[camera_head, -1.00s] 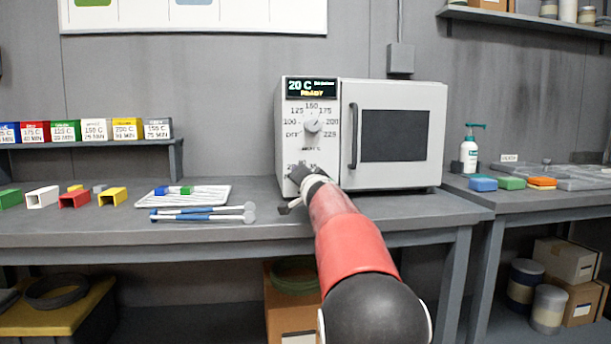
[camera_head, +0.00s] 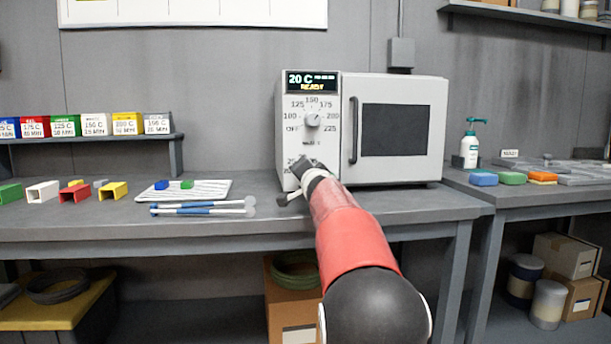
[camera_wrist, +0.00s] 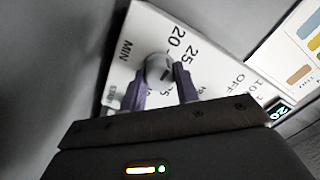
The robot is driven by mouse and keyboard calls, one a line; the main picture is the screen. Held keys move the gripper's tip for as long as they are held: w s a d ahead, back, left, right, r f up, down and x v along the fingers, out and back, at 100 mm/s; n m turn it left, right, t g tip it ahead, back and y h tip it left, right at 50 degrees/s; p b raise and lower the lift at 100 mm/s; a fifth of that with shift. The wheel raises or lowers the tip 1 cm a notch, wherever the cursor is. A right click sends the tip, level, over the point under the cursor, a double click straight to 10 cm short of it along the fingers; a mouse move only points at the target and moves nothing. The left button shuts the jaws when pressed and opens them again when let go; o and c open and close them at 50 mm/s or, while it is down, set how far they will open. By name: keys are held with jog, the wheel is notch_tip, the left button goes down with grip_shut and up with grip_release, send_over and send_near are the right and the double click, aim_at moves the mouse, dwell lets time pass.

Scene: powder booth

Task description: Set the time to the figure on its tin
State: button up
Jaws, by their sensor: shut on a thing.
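The white oven (camera_head: 394,130) stands on the bench. Its display (camera_head: 311,81) reads 20 C and READY. The upper temperature knob (camera_head: 312,121) is free of my gripper. My gripper (camera_head: 303,166) is at the lower part of the control panel and hides most of the lower dial there. In the wrist view my gripper (camera_wrist: 161,84) has its two fingers on either side of the grey timer knob (camera_wrist: 159,68), shut on it. Figures 20 and 25 and the word MIN show beside the knob. Colored tins (camera_head: 82,126) with temperature and minute labels stand on the left shelf.
A white tray (camera_head: 215,189) with blue and green pieces lies left of the oven, with blue-handled tools (camera_head: 200,211) in front. Colored hollow blocks (camera_head: 75,192) lie further left. A pump bottle (camera_head: 469,148) and colored pads (camera_head: 512,178) are on the right bench.

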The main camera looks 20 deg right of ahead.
jog(key=m+b, duration=0.1)
jog(key=m, duration=0.3)
jog(key=shift+f, duration=0.15)
jog(key=m+b, duration=0.1)
jog(key=m, duration=0.3)
jog(key=shift+m, duration=0.4)
jog(key=m, duration=0.4)
jog(key=shift+m+b, duration=0.3)
jog(key=shift+b, duration=0.1)
jog(key=m, duration=0.4)
jog(key=shift+f+m+h, duration=0.1)
jog(key=shift+m+h, duration=0.2)
jog(key=shift+m, duration=0.1)
jog(key=m, duration=0.4)
jog(key=shift+m, duration=0.3)
jog(key=m, duration=0.4)
jog(key=shift+a+m+h, duration=0.1)
jog(key=shift+m+h, duration=0.2)
jog(key=shift+m, duration=0.1)
jog(key=m, duration=0.4)
jog(key=shift+w, duration=0.1)
jog(key=shift+m, duration=2)
jog(key=shift+a, duration=0.1)
